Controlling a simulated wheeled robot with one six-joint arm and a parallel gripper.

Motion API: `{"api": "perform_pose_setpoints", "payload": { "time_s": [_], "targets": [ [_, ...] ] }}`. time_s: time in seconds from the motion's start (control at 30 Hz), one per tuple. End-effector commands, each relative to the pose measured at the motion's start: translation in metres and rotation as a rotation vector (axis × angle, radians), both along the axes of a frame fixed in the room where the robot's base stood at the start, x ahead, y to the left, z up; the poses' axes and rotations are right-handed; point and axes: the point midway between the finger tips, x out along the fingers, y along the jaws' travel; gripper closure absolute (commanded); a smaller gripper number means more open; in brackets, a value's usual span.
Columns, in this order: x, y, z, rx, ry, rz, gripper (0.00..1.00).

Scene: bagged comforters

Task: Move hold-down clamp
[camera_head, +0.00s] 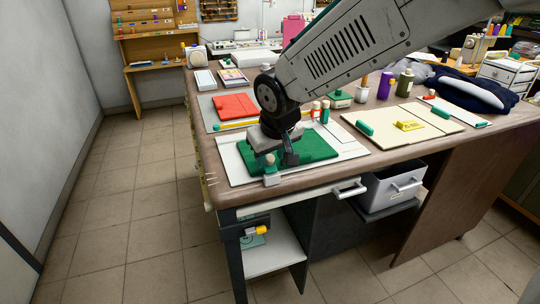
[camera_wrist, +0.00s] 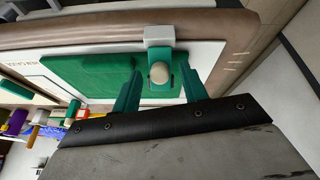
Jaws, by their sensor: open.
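The hold-down clamp (camera_head: 271,179) sits at the front edge of a white board, over the edge of a green cloth (camera_head: 315,147). In the wrist view the clamp (camera_wrist: 159,36) has a grey block, a green arm and a beige round knob. My gripper (camera_head: 272,161) is low over the board at the clamp. In the wrist view my gripper (camera_wrist: 161,68) is open, with one green finger on each side of the knob and visible gaps to it. The cloth (camera_wrist: 95,75) lies flat beside it. My gripper body hides part of the cloth in the head view.
The white board (camera_head: 238,172) lies on a brown worktable (camera_head: 305,176). Red and green bottles (camera_head: 320,110) stand behind the cloth. A cream board (camera_head: 385,138) with a green-handled tool and a yellow item lies to the right. A grey drawer bin (camera_head: 392,188) is under the tabletop.

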Motion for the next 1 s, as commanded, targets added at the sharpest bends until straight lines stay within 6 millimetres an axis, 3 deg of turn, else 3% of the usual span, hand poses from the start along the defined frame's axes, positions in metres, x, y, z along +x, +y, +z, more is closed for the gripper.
{"api": "perform_pose_setpoints", "payload": {
  "time_s": [0.33,0.47,0.5,1.0],
  "targets": [
    [0.0017,0.0001,-0.0044,0.000,0.000,-0.001,0.60],
    [0.0017,0.0001,-0.0044,0.000,0.000,-0.001,0.96],
    [0.0016,0.0002,-0.0043,0.000,0.000,-0.001,1.00],
    [0.0085,0.0019,-0.0063,-0.036,0.127,-0.003,1.00]
  ]
}}
